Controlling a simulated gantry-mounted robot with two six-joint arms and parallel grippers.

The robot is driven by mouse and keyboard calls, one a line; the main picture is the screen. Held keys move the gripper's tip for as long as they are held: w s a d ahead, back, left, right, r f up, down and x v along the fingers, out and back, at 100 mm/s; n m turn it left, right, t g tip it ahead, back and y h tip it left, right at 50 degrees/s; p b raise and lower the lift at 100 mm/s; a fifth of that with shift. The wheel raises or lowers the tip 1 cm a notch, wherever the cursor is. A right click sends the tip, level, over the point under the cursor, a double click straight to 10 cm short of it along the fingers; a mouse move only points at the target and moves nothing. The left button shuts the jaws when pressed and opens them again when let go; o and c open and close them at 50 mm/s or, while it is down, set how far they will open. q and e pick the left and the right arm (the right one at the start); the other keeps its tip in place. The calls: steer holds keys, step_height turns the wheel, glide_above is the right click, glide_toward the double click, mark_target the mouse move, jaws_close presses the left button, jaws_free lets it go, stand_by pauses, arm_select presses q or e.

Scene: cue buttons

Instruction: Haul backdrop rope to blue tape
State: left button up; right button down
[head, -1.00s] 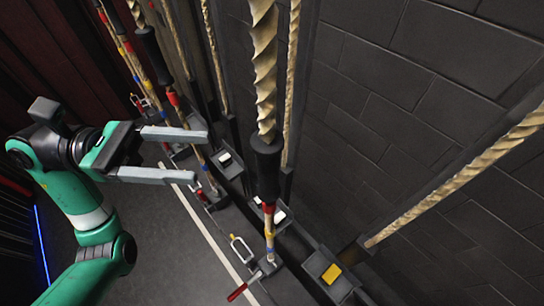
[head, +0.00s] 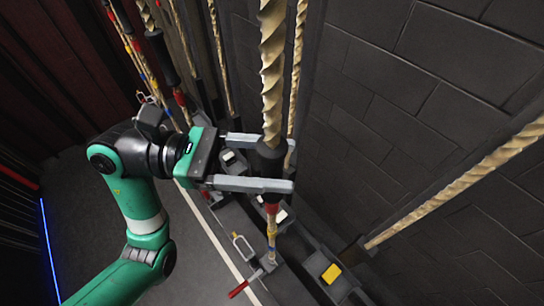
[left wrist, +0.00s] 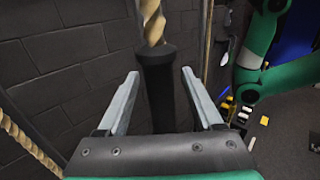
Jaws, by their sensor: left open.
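My left gripper (head: 290,165) is open, and its two grey fingers reach out on either side of the black sleeve (head: 270,158) on the nearest thick rope (head: 272,70). In the left wrist view the sleeve (left wrist: 158,90) stands between the fingers (left wrist: 157,75), with visible room on both sides. My right gripper is not in view.
More ropes with coloured tape hang in a row to the left. A box with a yellow label (head: 331,274) and others with white labels (head: 228,156) stand on the floor rail. A dark block wall (head: 430,120) rises on the right. A slanting rope (head: 460,182) crosses the right side.

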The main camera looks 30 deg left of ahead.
arm_select(q)
jaws_close()
stand_by(1.4)
